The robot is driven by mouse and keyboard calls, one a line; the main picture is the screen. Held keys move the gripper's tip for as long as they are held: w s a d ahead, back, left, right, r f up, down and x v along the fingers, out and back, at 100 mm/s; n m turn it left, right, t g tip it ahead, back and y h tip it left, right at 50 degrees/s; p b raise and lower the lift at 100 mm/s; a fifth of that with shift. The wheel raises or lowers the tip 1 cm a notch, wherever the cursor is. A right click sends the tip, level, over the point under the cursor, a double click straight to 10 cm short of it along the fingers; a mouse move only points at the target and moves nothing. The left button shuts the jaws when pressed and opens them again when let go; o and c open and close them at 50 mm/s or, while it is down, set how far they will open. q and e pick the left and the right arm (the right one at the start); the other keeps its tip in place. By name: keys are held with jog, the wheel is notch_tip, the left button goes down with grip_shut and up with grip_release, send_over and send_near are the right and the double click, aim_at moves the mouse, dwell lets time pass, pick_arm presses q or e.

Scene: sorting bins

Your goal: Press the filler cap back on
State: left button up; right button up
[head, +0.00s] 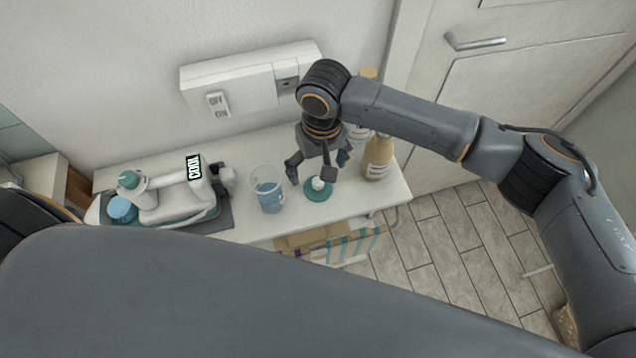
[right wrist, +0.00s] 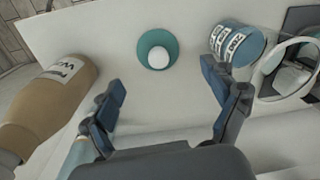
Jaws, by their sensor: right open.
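A teal disc with a white knob, which looks like the filler cap (head: 318,188), lies on the white counter. It also shows in the right wrist view (right wrist: 147,42), apart from the fingers. My right gripper (head: 318,168) is open and empty, pointing down just above and behind the cap; in the right wrist view (right wrist: 160,88) the cap lies beyond the gap between the fingers. A white appliance with teal parts (head: 172,203) sits on a grey mat at the left; I cannot make out a filler opening. My left gripper is not in view.
A clear beaker with blue liquid (head: 268,190) stands left of the cap. A tan bottle (head: 378,160) stands right of it, with other bottles behind, partly hidden by my arm. A wall box (head: 235,78) hangs above the counter. The counter's front edge is close to the cap.

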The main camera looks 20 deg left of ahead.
aim_at(319, 181)
jog(key=shift+s+d+f+p, duration=0.1)
jog(key=shift+f+p, duration=0.15)
jog(key=shift+f, duration=1.1)
jog(key=shift+s+f+p, duration=0.1)
jog(key=shift+f+p, duration=0.15)
jog(key=shift+f, duration=1.05)
jog(key=c, duration=1.2)
